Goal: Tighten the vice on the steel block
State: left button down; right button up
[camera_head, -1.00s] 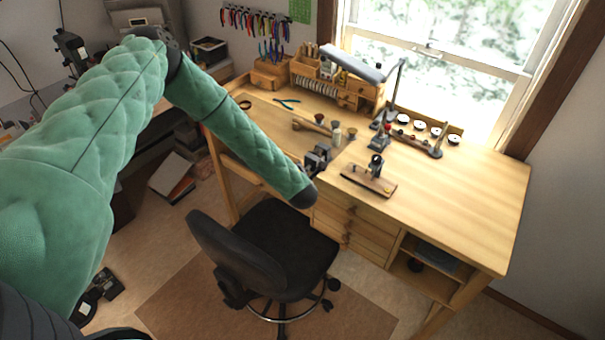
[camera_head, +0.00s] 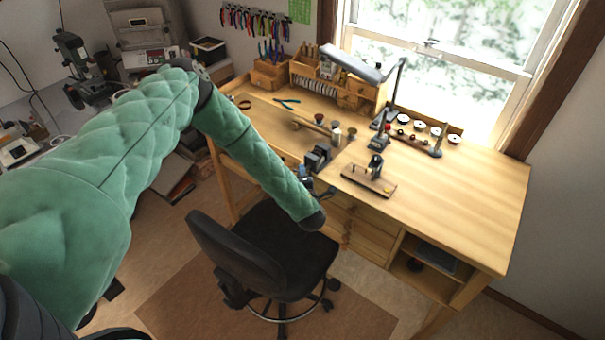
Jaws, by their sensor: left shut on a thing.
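The dark vice (camera_head: 318,157) is mounted at the front edge of the wooden workbench. My left arm, in a green quilted sleeve, reaches in from the left and ends in front of the bench, just below the vice. My left gripper (camera_head: 326,193) is small and partly hidden behind the end of the sleeve, at the front of the vice. It is shut on what appears to be the vice handle; the fingers' contact is not clear. The steel block cannot be made out in the jaws at this size. My right gripper is out of view.
A black swivel chair (camera_head: 268,255) stands in front of the bench, below my left arm. A wooden board with a small tool (camera_head: 368,182) lies right of the vice. A desk lamp (camera_head: 352,66) stands behind. The bench's right side is clear.

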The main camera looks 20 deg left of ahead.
pick_arm(q)
jog(key=shift+s+f, duration=0.1)
jog(key=shift+f, duration=0.05)
jog(key=c, duration=1.5)
grip_release()
jog(key=shift+a, duration=0.1)
